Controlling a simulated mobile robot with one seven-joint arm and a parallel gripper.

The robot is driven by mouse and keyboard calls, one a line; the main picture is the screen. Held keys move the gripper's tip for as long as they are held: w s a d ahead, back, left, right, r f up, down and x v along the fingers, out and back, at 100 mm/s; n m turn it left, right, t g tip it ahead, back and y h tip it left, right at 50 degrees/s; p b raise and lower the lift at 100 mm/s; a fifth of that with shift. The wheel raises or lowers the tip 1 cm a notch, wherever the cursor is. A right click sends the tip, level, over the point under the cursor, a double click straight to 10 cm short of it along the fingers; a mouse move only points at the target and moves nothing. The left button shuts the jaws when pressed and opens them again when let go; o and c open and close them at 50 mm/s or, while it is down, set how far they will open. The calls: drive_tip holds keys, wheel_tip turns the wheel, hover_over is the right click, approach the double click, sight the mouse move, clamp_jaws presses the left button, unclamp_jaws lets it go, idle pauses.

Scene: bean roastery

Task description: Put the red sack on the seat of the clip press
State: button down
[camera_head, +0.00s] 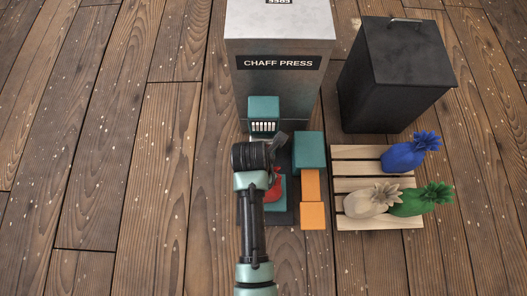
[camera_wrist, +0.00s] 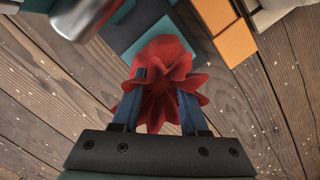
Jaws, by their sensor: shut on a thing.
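The red sack (camera_head: 274,188) shows in the head view just right of my arm, which hides part of it. In the wrist view, the gathered neck of the red sack (camera_wrist: 160,60) is between the two blue fingers of my gripper (camera_wrist: 161,82), which is shut on it. The machine that looks like the clip press has a dark base (camera_head: 283,218), a teal block (camera_head: 309,152) and orange blocks (camera_head: 312,215). A flat teal seat (camera_wrist: 143,30) lies under or just beyond the sack; I cannot tell whether they touch.
A grey cabinet (camera_head: 280,85) labelled CHAFF PRESS stands behind. A black bin (camera_head: 392,85) stands at the back right. A wooden pallet (camera_head: 350,153) at right bears blue (camera_head: 403,156), cream (camera_head: 370,200) and green (camera_head: 409,204) sacks. The plank floor at left is clear.

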drive_tip(key=shift+w, duration=0.1)
drive_tip(key=shift+c, duration=2.2)
unclamp_jaws()
wheel_tip(320, 180, up, 12)
drive_tip(key=s+a+p, duration=0.1)
drive_tip(key=p, duration=0.7)
drive_tip(key=shift+s+a, duration=0.15)
drive_tip(key=shift+s, duration=0.05)
